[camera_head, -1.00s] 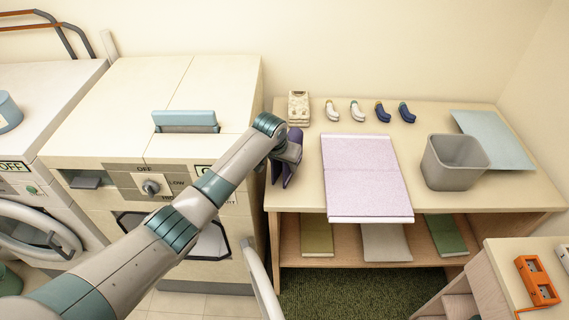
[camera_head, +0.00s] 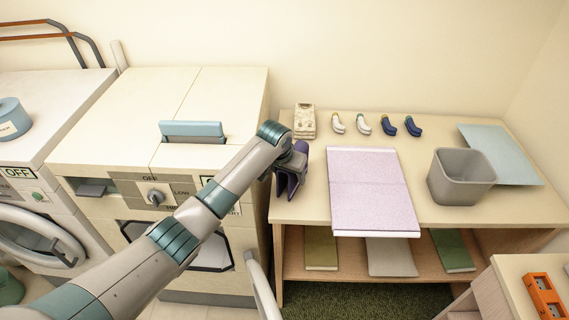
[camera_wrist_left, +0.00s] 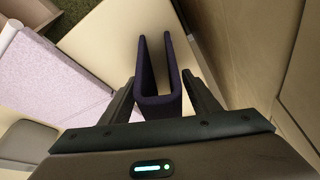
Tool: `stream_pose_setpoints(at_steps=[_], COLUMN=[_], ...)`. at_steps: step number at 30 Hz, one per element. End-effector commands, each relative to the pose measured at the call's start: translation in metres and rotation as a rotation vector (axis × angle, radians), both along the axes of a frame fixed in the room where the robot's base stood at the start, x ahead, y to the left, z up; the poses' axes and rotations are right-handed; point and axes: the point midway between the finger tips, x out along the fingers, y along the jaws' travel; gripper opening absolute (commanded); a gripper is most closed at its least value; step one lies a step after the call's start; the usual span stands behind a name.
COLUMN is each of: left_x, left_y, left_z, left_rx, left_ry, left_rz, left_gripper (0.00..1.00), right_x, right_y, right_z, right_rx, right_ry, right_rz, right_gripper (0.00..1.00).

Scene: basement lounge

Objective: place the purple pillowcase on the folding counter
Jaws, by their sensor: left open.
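The purple pillowcase (camera_head: 291,183) is a dark folded piece at the left end of the folding counter (camera_head: 312,208), just below my left gripper (camera_head: 290,165). In the left wrist view the pillowcase (camera_wrist_left: 158,95) shows as a narrow U shape between the two fingers of my left gripper (camera_wrist_left: 163,95). The fingers are open, with a gap on each side of the cloth. The pale counter top (camera_wrist_left: 112,40) lies beyond it. I cannot tell whether the pillowcase's whole underside touches the counter. My right gripper is not in view.
A lilac folding board (camera_head: 370,190) lies mid-counter. A grey bin (camera_head: 460,178) and a blue-grey sheet (camera_head: 505,155) are at right. A cream machine (camera_head: 120,120) stands left of the counter.

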Motion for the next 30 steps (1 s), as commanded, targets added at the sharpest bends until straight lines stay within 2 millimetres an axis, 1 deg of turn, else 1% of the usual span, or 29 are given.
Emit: stream_pose_setpoints(at_steps=[5,12,18,24,30], left_x=[-0.008,-0.023,-0.033,-0.036,-0.037], left_y=[0.004,0.010,0.014,0.016,0.016], left_z=[0.022,0.061,0.086,0.095,0.096], left_rx=[-0.001,-0.001,0.000,0.001,0.001], left_ry=[-0.004,-0.004,-0.003,-0.001,0.000], left_rz=[0.000,0.000,0.000,0.002,0.001], left_gripper=[0.56,0.56,0.56,0.56,0.56], right_x=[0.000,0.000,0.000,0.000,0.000], right_y=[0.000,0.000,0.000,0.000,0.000], right_z=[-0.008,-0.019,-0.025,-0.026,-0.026], right_rx=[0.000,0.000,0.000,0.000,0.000], right_ry=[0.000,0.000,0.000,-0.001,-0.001], right_rz=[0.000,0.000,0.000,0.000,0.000], right_gripper=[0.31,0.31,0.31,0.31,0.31])
